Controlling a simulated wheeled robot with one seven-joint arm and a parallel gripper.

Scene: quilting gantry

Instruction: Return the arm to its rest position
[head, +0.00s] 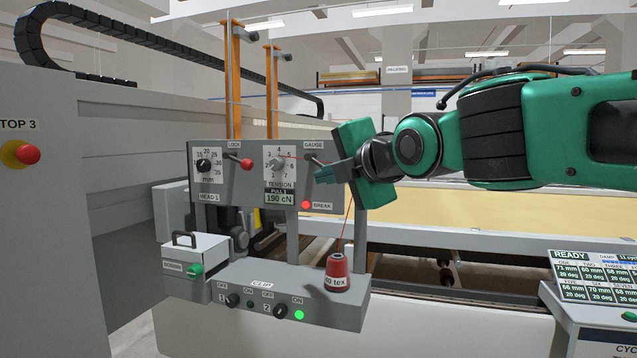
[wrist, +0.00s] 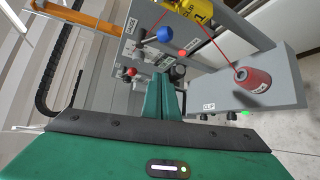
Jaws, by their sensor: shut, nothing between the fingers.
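My gripper (head: 328,174) reaches in from the right with my green arm and points left at the right part of the grey control panel (head: 232,196). Its fingers are shut with nothing between them. In the head view the fingertips overlap the area by the GAUGE lever (head: 313,158); I cannot tell whether they touch it. In the wrist view the shut green fingers (wrist: 165,98) point at the panel, with a red thread off to their right.
A red cone of thread (head: 338,273) stands on the lower grey shelf (head: 262,300), its thread running upward. The shelf has knobs and a lit green lamp. A red BREAK lamp (head: 306,205) is lit. A yellow clip (wrist: 190,12) hangs near the panel. A display console (head: 592,277) stands at right.

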